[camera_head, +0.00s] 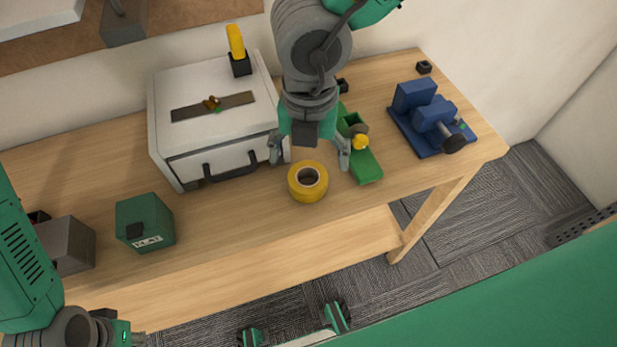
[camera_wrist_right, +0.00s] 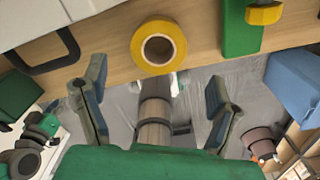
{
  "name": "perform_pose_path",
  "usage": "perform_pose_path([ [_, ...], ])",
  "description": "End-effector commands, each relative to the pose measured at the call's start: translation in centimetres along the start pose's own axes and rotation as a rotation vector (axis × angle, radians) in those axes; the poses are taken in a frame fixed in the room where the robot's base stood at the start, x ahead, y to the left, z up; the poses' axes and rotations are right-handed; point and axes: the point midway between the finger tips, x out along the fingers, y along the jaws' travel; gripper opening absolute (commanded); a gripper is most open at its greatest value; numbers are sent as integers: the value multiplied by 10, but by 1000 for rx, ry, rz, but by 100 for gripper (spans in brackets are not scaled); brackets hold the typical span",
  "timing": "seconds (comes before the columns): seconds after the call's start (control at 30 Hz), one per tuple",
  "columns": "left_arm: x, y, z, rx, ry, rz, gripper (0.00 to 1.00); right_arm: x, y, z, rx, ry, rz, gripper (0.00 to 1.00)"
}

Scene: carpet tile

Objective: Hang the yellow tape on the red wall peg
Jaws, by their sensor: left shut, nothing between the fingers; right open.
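The yellow tape (camera_head: 307,194) is a roll lying flat on the wooden table, near its front edge. It also shows in the right wrist view (camera_wrist_right: 160,65). My right gripper (camera_head: 309,158) is open and empty, its fingers pointing down just behind and above the tape, not gripping it. In the right wrist view, its two fingers (camera_wrist_right: 155,100) stand wide apart below the tape in the picture. My left gripper (camera_head: 122,333) is at the bottom left, shut and empty, partly cut off by the frame edge. I see no red wall peg in either view.
A white case (camera_head: 225,163) with a dark handle stands behind left of the tape. A green box (camera_head: 145,221) stands at left. A green block (camera_head: 367,166) with a yellow knob lies close right, and a blue vise-like tool (camera_head: 432,115) farther right. A brown board (camera_head: 185,22) is on the wall.

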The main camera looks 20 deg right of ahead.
Motion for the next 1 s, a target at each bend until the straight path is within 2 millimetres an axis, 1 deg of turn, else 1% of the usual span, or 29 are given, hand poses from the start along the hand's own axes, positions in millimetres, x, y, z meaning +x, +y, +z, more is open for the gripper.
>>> perform_pose_path([
  [0.03,3,0,0,0,0,0,0,10,0,0,-1,1,-2,82],
  [0.1,4,0,0,0,0,0,0,16,0,0,-1,0,-2,82],
  [0.27,5,0,0,0,1,0,0,23,0,0,-2,-1,1,82],
  [0.37,6,0,0,0,1,0,0,32,0,1,-2,0,-2,82],
  [0.6,14,0,0,0,1,0,0,68,-1,3,-2,0,-2,82],
  [0.7,15,0,0,0,1,0,0,73,-1,4,-2,0,1,82],
  [0.87,14,0,0,0,1,0,0,72,-1,3,-1,-1,1,82],
  [0.97,14,0,0,0,1,0,0,72,-1,3,-2,-1,1,50],
  [1.0,14,0,0,0,1,0,0,72,-1,3,-2,-1,1,36],
])
